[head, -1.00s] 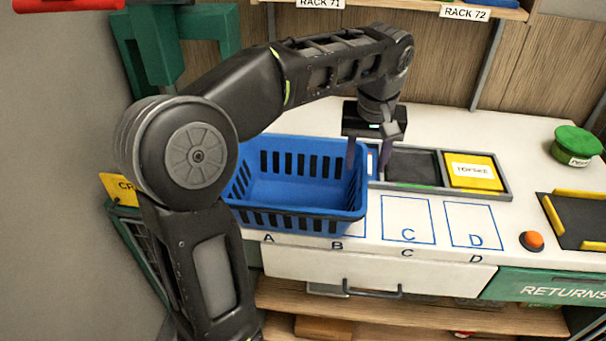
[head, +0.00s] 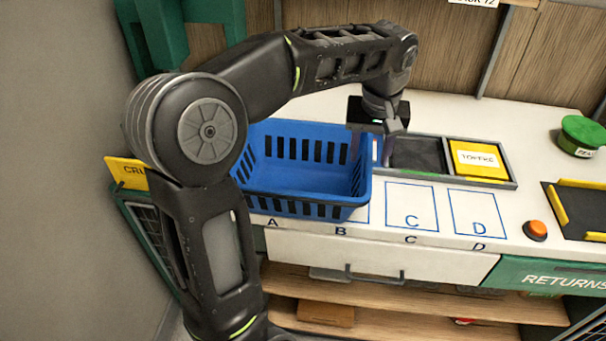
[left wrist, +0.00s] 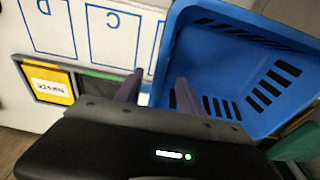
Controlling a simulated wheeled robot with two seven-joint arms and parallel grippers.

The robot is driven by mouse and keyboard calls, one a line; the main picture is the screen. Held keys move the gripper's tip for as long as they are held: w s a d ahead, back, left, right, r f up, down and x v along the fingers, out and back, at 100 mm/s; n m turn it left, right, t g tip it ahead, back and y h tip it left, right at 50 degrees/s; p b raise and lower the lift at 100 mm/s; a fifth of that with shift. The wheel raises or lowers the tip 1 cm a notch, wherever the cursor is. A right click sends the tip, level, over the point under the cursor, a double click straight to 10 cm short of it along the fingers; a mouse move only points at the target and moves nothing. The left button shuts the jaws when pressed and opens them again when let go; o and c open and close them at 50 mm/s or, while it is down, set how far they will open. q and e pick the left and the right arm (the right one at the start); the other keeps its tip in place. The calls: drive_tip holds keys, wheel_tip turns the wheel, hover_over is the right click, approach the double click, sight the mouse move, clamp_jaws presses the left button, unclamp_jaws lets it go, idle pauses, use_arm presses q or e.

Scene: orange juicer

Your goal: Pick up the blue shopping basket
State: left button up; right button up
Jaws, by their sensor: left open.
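The blue shopping basket (head: 300,181) stands upright and empty on the white counter, over the spots marked A and B. It fills the right side of the left wrist view (left wrist: 215,62). My left gripper (head: 373,150) is open at the basket's right side wall. In the left wrist view (left wrist: 158,92) one finger is outside the basket and the other is over its inside, with the wall's rim between them. The fingers look apart from the wall, though contact is hard to tell. My left forearm hides the basket's left end in the head view. My right gripper is not in view.
A tray with a dark compartment (head: 417,155) and a yellow labelled box (head: 478,159) lies right of the gripper. Marked squares C and D are empty. An orange button (head: 536,229) and a green-lidded container (head: 581,136) stand further right. A grey wall is at left.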

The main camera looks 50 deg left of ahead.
sight(368, 161)
use_arm(q)
drive_tip(key=f, duration=0.3)
drive_tip(key=f+p, duration=0.1)
drive_tip(key=f, duration=0.1)
drive_tip(key=shift+w+a, duration=0.35)
drive_tip(key=shift+w, duration=0.05)
drive_tip(key=shift+c, duration=0.3)
clamp_jaws()
idle(1.1)
